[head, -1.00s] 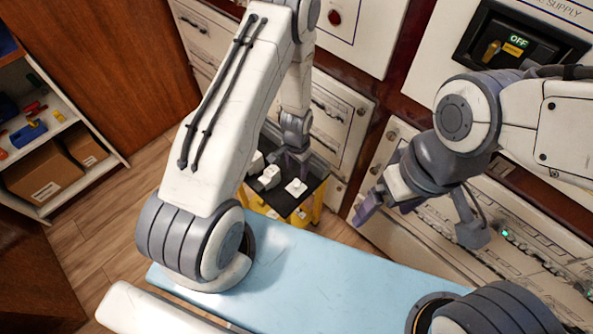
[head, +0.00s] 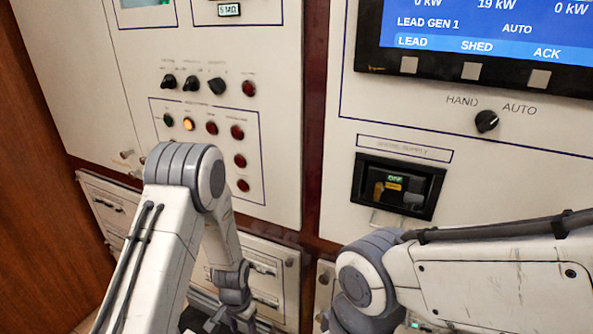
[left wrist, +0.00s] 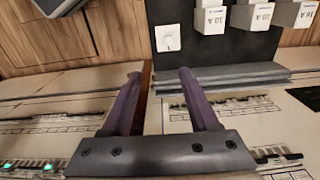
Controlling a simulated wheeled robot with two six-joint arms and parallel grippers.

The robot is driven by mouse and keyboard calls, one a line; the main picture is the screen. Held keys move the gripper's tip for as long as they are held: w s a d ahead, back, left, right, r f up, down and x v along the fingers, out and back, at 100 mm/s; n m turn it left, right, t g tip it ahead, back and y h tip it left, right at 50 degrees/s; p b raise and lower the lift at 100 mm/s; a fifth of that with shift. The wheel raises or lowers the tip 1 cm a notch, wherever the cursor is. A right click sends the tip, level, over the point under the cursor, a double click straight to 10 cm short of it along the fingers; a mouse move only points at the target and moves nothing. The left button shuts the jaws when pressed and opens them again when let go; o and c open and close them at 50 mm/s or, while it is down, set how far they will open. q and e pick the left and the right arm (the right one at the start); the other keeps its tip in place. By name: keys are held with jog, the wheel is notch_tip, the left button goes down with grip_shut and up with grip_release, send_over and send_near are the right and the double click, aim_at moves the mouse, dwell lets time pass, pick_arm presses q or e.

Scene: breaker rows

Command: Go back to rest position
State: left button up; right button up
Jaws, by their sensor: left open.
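My left arm comes in from the left in the head view, with its wrist low in front of the cabinet; its gripper (head: 222,322) is partly cut off by the bottom edge. In the left wrist view the left gripper (left wrist: 160,72) has two purple fingers spread apart with nothing between them. My right arm (head: 480,275) reaches in from the right in the head view; its gripper is below the picture.
A switchboard carries knobs, lamps (head: 188,123), a screen (head: 480,35) and a supply breaker (head: 397,188) marked OFF. The left wrist view shows white breaker blocks (left wrist: 209,20) on a black surface (left wrist: 235,50), a white square piece (left wrist: 168,38) and breaker-row panels (left wrist: 60,123).

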pick_arm(q)
jog(key=s+d+r+m+p, duration=0.1)
jog(key=s+d+r, duration=0.3)
jog(key=r, duration=0.4)
jog(key=s+d+r, duration=0.3)
jog(key=s+r, duration=0.1)
jog(key=r, duration=0.4)
jog(key=s+d+r+m+p, duration=0.1)
jog(key=s+d+r, duration=0.3)
jog(key=r, duration=0.5)
jog(key=s+r+h, duration=0.1)
jog(key=s+r, duration=0.4)
jog(key=s, duration=0.4)
jog(key=shift+s, duration=0.2)
jog(key=shift+a, duration=0.1)
